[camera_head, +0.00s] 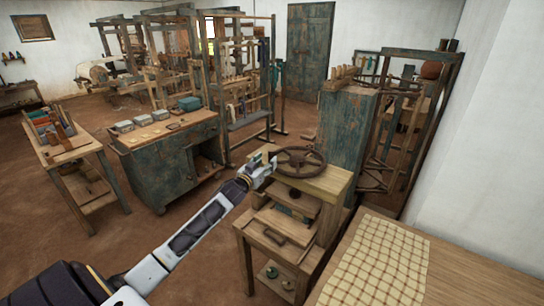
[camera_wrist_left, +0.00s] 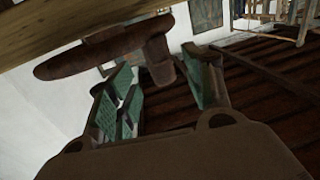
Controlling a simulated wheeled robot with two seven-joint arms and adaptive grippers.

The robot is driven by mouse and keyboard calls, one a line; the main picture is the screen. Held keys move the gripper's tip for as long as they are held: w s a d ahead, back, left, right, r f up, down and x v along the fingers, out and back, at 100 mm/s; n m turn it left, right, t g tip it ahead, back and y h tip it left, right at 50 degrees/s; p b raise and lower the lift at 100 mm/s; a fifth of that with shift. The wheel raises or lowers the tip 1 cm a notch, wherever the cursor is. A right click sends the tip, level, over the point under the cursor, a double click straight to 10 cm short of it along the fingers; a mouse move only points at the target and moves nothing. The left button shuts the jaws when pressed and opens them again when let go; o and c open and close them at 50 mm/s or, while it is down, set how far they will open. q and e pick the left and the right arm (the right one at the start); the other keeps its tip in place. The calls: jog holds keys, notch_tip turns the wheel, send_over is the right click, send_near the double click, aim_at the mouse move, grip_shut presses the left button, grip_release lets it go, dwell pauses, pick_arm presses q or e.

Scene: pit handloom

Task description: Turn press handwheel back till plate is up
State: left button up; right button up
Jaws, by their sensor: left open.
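The press (camera_head: 327,188) is a wooden frame on a stand, in the middle right of the head view. Its dark brown handwheel (camera_head: 317,161) lies flat above the top beam. My left gripper (camera_head: 262,160) is at the wheel's left side. In the left wrist view, my left gripper (camera_wrist_left: 160,92) is open, with green pads apart. A brown knob-like part of the handwheel (camera_wrist_left: 161,62) reaches in between the fingertips; I cannot tell whether it touches a pad. Boards show below the beam, but the plate's exact height is hard to tell. My right gripper is not in view.
A table with a checked cloth (camera_head: 375,265) stands close at the front right. A blue-green cabinet (camera_head: 342,130) is behind the press. A worn workbench (camera_head: 158,172) with boxes stands to the left. Bare floor lies between the benches.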

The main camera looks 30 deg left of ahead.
aim_at(270, 157)
pick_arm(q)
jog(key=shift+w+a+p, duration=0.15)
jog(key=shift+w+p, duration=0.3)
jog(key=shift+w, duration=2.35)
grip_shut()
